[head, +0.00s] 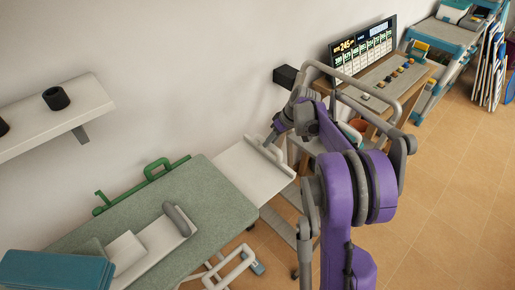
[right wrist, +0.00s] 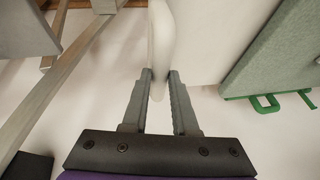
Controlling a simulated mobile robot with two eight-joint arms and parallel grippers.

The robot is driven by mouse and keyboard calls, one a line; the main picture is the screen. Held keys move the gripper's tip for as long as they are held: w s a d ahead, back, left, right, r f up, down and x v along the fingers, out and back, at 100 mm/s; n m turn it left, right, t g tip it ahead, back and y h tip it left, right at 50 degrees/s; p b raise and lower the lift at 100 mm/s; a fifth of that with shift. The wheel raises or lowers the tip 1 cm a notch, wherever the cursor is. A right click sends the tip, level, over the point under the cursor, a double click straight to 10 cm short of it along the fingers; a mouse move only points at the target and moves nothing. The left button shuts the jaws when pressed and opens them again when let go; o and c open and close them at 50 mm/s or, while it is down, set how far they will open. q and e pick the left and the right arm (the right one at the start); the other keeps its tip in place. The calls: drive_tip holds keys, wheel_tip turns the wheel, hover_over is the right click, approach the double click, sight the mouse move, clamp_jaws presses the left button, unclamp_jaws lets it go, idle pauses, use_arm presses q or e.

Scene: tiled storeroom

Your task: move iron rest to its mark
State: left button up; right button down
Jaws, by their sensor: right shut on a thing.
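A white flat plate (head: 240,170) with a raised bar along its far edge, which looks like the iron rest, sits just beyond the end of the grey-green padded board (head: 214,192). I cannot tell whether it is attached to the board. My right gripper (head: 272,138) is at the bar. In the right wrist view my right gripper (right wrist: 160,75) is shut on the rounded pale bar (right wrist: 161,35) of the plate, and the padded board (right wrist: 275,55) is to the right. I cannot make out a mark. My left gripper is not in view.
On the padded board lie a white piece with a grey roll (head: 177,217) and a teal block (head: 50,271). Green brackets (head: 160,169) run along its wall side. A wall shelf (head: 60,120) is at the left. A wooden bench (head: 405,85) with a display (head: 362,46) stands beyond my arm.

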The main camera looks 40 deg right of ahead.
drive_tip(key=shift+w+d, duration=0.1)
drive_tip(key=shift+d, duration=1)
drive_tip(key=c, duration=0.7)
unclamp_jaws()
drive_tip(key=shift+d, duration=0.15)
drive_tip(key=v, duration=1)
drive_tip(key=shift+r+p, duration=0.35)
drive_tip(key=shift+p, duration=0.05)
